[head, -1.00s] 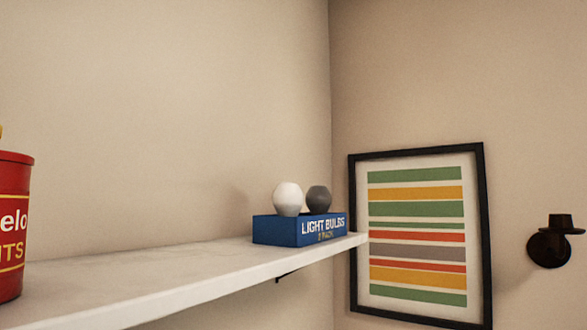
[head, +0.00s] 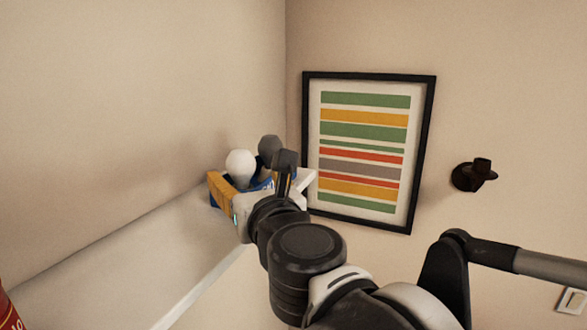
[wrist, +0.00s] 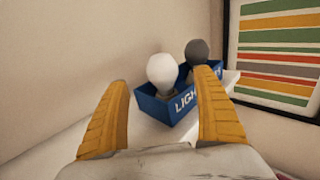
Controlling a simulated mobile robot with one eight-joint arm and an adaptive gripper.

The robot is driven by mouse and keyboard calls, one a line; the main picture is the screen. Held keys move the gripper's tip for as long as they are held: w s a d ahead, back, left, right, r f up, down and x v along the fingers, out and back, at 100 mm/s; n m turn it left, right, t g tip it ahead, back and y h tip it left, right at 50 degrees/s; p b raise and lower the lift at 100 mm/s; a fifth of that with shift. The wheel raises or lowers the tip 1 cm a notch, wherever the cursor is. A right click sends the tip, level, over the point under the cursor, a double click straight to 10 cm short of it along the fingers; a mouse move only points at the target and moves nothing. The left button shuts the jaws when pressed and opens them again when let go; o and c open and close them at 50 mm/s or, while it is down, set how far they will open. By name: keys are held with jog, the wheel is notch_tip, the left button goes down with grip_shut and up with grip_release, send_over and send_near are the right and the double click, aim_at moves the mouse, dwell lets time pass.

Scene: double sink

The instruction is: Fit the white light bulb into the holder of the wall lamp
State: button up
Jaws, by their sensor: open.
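The white light bulb (head: 240,165) stands upright in the blue light bulb box (wrist: 152,105) at the far end of the shelf. In the wrist view the white bulb (wrist: 162,72) shows between and beyond my open fingers. My gripper (head: 245,190) is open and empty, with its yellow finger pads on either side of the view, close in front of the box. In the wrist view my gripper (wrist: 163,105) points at the box. The wall lamp (head: 474,174) is dark, with its holder facing up, on the right wall. Part of the box is hidden by my gripper in the head view.
A dark grey bulb (head: 269,150) stands in the box just right of the white one; it also shows in the wrist view (wrist: 197,50). The white shelf (head: 120,262) runs along the left wall. A framed striped picture (head: 365,150) hangs between shelf and lamp. A red can (head: 8,312) is at lower left.

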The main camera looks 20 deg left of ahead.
aim_at(243, 167)
jog(key=shift+x, duration=1.05)
jog(key=shift+w+a+r, duration=0.1)
jog(key=shift+w+a, duration=0.05)
jog(key=shift+w, duration=0.1)
jog(key=p+x, duration=0.2)
jog(key=x, duration=0.2)
jog(key=shift+w+a, duration=0.25)
jog(key=shift+w, duration=0.1)
jog(key=shift+s+d, duration=0.2)
jog(key=shift+d, duration=0.05)
jog(key=shift+a, duration=0.1)
jog(key=c, duration=1)
